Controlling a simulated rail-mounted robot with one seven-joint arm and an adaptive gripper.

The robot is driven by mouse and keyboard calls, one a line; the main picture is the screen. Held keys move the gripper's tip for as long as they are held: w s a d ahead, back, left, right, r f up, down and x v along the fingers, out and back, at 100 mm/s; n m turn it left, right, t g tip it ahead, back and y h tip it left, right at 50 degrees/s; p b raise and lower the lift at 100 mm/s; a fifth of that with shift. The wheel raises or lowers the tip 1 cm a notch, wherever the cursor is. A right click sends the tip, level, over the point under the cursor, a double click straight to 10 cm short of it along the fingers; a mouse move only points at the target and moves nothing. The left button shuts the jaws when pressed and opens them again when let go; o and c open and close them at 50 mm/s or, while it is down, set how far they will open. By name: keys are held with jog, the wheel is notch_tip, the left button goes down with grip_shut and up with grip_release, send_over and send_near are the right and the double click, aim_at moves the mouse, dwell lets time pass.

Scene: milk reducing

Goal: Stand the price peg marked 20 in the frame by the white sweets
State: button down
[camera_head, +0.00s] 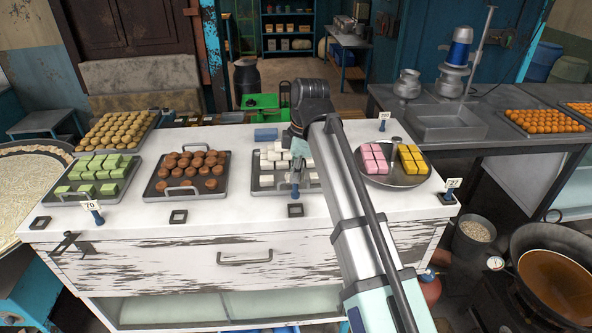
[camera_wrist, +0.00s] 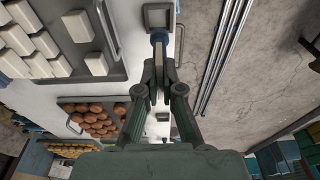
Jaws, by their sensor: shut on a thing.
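My gripper (camera_head: 294,174) is shut on a price peg at the front edge of the tray of white sweets (camera_head: 274,157). The peg's blue foot (camera_head: 295,192) shows below the fingers, and also in the wrist view (camera_wrist: 158,37). Its card is hidden, so I cannot read its number. A dark square frame (camera_head: 295,210) lies on the counter just in front of that tray. In the wrist view the frame (camera_wrist: 159,17) appears just beyond the blue foot. The foot looks apart from the frame, a little above it.
Peg 70 (camera_head: 93,208) stands before the green sweets, and peg 27 (camera_head: 452,188) at the counter's right. Empty frames (camera_head: 178,217) and (camera_head: 40,223) lie along the front. Brown sweets (camera_head: 190,172) are left of the white ones; a round pan (camera_head: 411,181) is right.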

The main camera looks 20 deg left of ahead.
aim_at(296, 193)
jog(key=shift+f+b, duration=1.1)
jog(key=shift+f, duration=1.7)
jog(key=shift+f, duration=0.15)
jog(key=c, duration=1.2)
grip_release()
jog(key=shift+c, duration=0.2)
